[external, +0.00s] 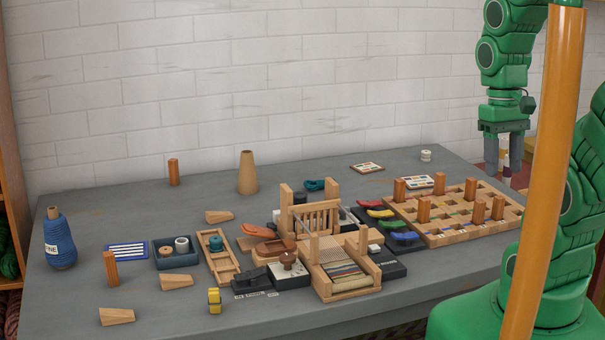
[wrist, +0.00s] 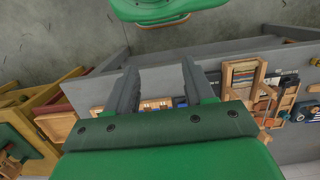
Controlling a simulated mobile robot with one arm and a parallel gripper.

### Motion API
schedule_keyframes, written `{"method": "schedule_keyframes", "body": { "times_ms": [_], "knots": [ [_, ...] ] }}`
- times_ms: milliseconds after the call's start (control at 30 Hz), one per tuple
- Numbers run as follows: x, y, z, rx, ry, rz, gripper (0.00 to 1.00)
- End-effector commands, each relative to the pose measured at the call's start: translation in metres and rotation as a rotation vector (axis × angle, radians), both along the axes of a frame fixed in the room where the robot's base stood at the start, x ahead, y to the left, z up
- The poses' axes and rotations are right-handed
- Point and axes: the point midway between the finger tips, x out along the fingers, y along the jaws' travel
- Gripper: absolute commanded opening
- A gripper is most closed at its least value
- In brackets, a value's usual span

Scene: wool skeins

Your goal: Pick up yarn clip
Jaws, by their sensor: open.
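No single object is plainly marked as the yarn clip. Small curved clip-like pieces in red (external: 370,204), yellow (external: 380,213), green (external: 391,224) and blue (external: 405,236) lie in a row on a dark base right of the small loom. A teal piece (external: 315,185) lies behind the loom, and a small yellow piece (external: 214,300) stands near the front edge. My gripper (external: 502,160) is open, pointing down near the table's right end, well away from these pieces. Its two fingers also show apart in the wrist view (wrist: 158,72), with nothing held between them.
A wooden peg grid (external: 440,236) with upright pegs lies on the right of the table (external: 120,222). The wooden loom (external: 344,278) fills the middle. A blue yarn cone (external: 59,240) and a tan cone (external: 248,173) stand farther left. The back left of the table is fairly clear.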

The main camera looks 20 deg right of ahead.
Motion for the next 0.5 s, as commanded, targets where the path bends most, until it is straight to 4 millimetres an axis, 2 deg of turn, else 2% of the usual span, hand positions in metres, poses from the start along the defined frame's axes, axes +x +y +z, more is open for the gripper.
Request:
{"method": "schedule_keyframes", "body": {
  "times_ms": [167,500],
  "knots": [
    [0.017,0.007,0.0,0.01,-0.001,0.103,0.53],
    [0.089,0.053,-0.003,0.054,-0.02,0.558,0.53]
  ]
}}
